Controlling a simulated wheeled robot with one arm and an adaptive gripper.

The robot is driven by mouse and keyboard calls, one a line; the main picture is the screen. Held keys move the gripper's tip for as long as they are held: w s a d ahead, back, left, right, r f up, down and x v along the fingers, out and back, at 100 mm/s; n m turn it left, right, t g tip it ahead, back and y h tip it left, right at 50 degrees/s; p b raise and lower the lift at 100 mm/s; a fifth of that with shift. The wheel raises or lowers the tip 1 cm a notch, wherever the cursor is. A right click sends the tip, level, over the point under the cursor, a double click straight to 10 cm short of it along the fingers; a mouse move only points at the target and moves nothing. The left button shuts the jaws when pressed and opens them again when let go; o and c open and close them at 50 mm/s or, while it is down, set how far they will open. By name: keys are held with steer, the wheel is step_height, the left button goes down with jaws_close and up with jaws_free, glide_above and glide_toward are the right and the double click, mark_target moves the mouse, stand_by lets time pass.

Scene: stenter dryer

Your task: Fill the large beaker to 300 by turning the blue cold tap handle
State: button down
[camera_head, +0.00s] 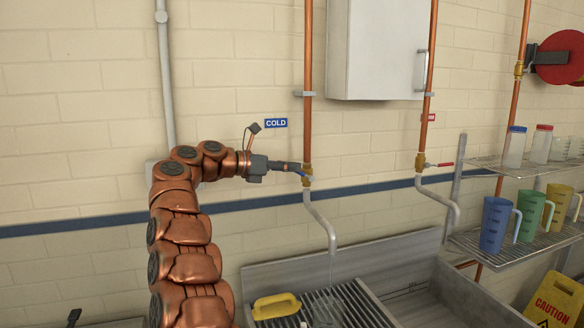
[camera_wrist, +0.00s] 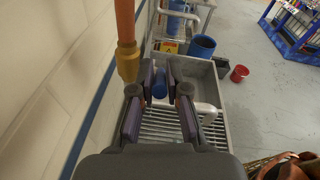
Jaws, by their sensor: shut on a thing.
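My gripper (camera_head: 302,172) is at the cold tap (camera_head: 307,182), under the blue COLD sign (camera_head: 276,123), and is shut on the blue cold tap handle (camera_wrist: 160,84). In the wrist view the handle shows between the fingers of my gripper (camera_wrist: 160,98); they hide part of it. The tap's pale spout (camera_head: 322,225) bends down over the sink rack. A faint streak below its mouth may be water. A clear beaker (camera_head: 326,314) stands on the rack under the spout, cut off by the bottom edge. Its marks and water level cannot be read.
A yellow object (camera_head: 276,306) lies left on the rack (camera_head: 355,305). The hot tap (camera_head: 421,164) with a red handle is to the right. Shelves (camera_head: 520,238) hold blue, green and yellow jugs. A wall cabinet (camera_head: 380,50) hangs above. A yellow caution sign (camera_head: 556,300) stands right.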

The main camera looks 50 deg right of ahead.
steer(key=c, duration=1.2)
jaws_free()
steer(key=shift+o, duration=0.2)
steer(key=v, duration=1.2)
